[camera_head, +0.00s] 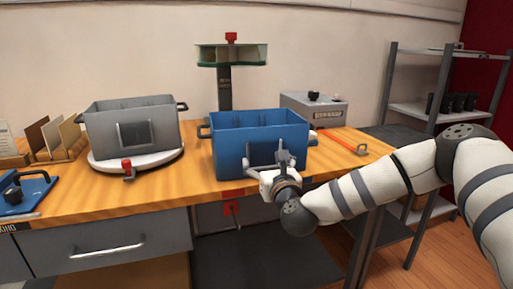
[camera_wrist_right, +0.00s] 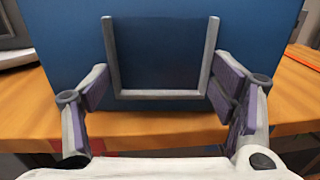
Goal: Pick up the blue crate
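The blue crate (camera_head: 235,138) stands upright on the wooden table, right of the middle, with a grey handle on its left end. In the right wrist view the crate's blue wall (camera_wrist_right: 70,40) fills the top, with a grey U-shaped frame (camera_wrist_right: 160,94) around a dark panel. My right gripper (camera_head: 268,158) is in front of the crate's near wall. In the right wrist view its fingers (camera_wrist_right: 160,85) are spread apart on either side of the frame, with nothing clamped between them. I cannot tell whether they touch the wall. My left gripper is not in view.
A grey crate (camera_head: 105,128) stands on a round white turntable (camera_head: 150,158) to the left. A green-topped post (camera_head: 225,85) and a grey box (camera_head: 318,110) are behind the blue crate. A red-handled tool (camera_head: 340,140) lies to its right. A metal shelf (camera_head: 412,108) stands far right.

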